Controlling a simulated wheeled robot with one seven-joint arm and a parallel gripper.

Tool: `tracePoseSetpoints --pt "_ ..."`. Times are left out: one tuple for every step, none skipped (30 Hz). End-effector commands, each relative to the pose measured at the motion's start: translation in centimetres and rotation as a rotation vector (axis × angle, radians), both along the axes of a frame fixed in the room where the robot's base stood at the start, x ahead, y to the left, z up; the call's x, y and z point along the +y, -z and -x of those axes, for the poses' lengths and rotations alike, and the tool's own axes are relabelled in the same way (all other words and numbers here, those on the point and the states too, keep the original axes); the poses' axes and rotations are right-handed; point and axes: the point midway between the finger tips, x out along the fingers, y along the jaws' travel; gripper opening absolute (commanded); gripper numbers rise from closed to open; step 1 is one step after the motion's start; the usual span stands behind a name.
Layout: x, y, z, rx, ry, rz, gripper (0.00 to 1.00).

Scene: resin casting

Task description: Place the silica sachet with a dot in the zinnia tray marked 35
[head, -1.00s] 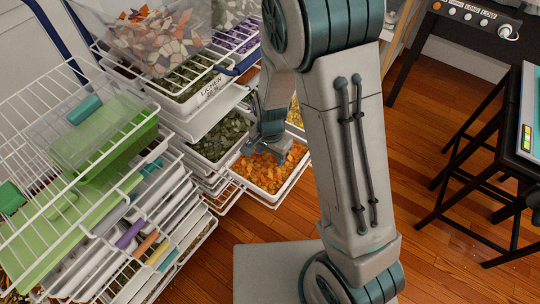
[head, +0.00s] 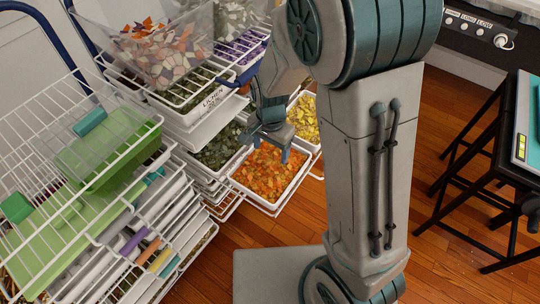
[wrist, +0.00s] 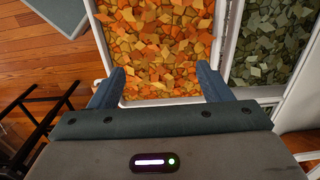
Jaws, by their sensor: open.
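My gripper (head: 268,146) is open over a white tray (head: 262,205) of orange petal pieces, which sticks out of the rack. In the wrist view my gripper (wrist: 162,84) has its two blue fingers wide apart, with nothing between them but the orange pieces behind. The tray's white rim (wrist: 225,40) also shows there. I cannot read any name or number 35 on this tray. I cannot make out a silica sachet with a dot in any view.
A tray of grey-green pieces (head: 220,150) and one of yellow pieces (head: 305,118) adjoin the orange one. A tray labelled lichen (head: 205,98) is above. Wire shelves with green boxes (head: 110,150) stand left. A black stool (head: 490,170) stands right on the wooden floor.

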Motion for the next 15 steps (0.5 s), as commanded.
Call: tracePoseSetpoints --pt "0.0 -1.3 0.0 -0.003 0.000 -0.001 0.72" --pt "0.0 -1.7 -0.1 -0.003 -0.001 -0.001 0.72" --pt "0.0 -2.2 -0.1 -0.002 -0.001 -0.001 0.72" --pt "0.0 -2.6 -0.1 -0.003 -0.001 0.000 0.72" --pt "0.0 -2.9 0.0 -0.003 -0.001 0.000 0.72" --pt "0.0 -3.2 0.0 -0.001 -0.001 0.000 0.72" --pt "0.0 -3.3 0.0 0.000 -0.001 0.000 0.72" --pt "0.0 -3.5 0.0 0.000 -0.001 0.000 0.72" --pt "0.0 -3.6 0.0 0.000 0.000 0.000 0.72" --pt "0.0 -3.7 0.0 0.000 0.000 0.000 0.72" --pt "0.0 -3.7 0.0 0.000 0.000 0.000 0.72" --pt "-0.1 -3.8 0.0 -0.001 -0.002 -0.001 0.72" --pt "-0.2 -4.0 0.1 -0.001 -0.005 -0.002 0.72" --pt "-0.4 -4.2 0.2 -0.003 -0.011 -0.004 0.72" --pt "-0.7 -4.6 0.3 -0.007 -0.024 -0.009 0.72"
